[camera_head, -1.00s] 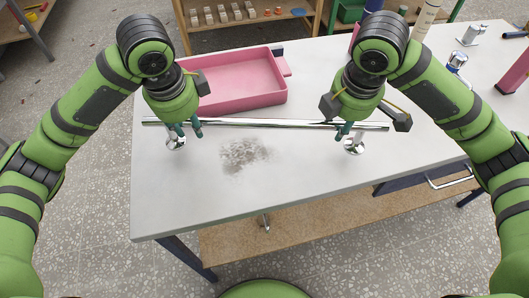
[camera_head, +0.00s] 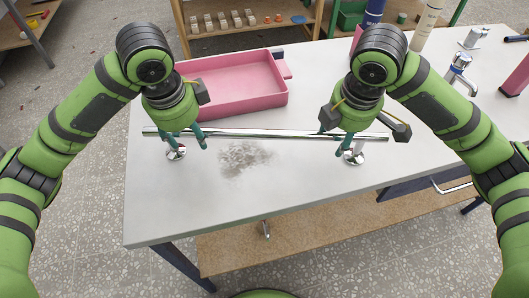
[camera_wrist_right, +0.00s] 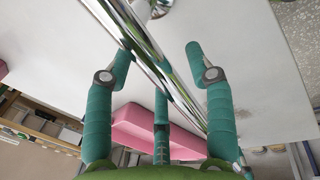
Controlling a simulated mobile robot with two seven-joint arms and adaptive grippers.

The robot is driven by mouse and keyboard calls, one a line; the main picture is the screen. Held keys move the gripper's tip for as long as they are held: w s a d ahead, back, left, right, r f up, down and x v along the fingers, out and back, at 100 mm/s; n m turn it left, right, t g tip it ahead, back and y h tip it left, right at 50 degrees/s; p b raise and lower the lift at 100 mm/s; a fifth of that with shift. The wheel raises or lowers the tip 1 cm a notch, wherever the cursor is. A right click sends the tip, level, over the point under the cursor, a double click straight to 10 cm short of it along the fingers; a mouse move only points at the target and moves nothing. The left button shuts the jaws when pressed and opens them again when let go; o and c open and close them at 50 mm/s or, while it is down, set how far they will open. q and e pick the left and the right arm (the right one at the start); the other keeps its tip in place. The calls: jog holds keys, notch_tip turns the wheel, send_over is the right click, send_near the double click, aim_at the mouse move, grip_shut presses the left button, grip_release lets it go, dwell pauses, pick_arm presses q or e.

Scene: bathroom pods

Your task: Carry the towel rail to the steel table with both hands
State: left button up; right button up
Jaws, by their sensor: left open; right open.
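The towel rail (camera_head: 265,134) is a long shiny chrome bar with a round-footed bracket near each end. It lies across a pale grey tabletop (camera_head: 290,190). My left gripper (camera_head: 187,143) is open, its teal fingers at the rail near the left bracket (camera_head: 175,152). My right gripper (camera_head: 343,146) is open at the rail near the right bracket (camera_head: 353,157). In the right wrist view the rail (camera_wrist_right: 150,55) runs diagonally between the open teal fingers (camera_wrist_right: 158,62). Whether the fingers touch it I cannot tell. I cannot tell which surface is the steel table.
A pink tray (camera_head: 235,88) stands behind the rail. A tap (camera_head: 458,68), bottles (camera_head: 425,25) and a pink block (camera_head: 517,78) are at the right. A dark smudge (camera_head: 243,157) marks the top in front of the rail. The front of the tabletop is clear.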

pick_arm(q)
notch_tip(320, 180, up, 11)
jog(key=s, duration=0.2)
jog(key=shift+s, duration=0.15)
pick_arm(e)
notch_tip(320, 180, up, 12)
jog(key=s, duration=0.2)
jog(key=shift+s, duration=0.2)
jog(key=shift+f, duration=0.1)
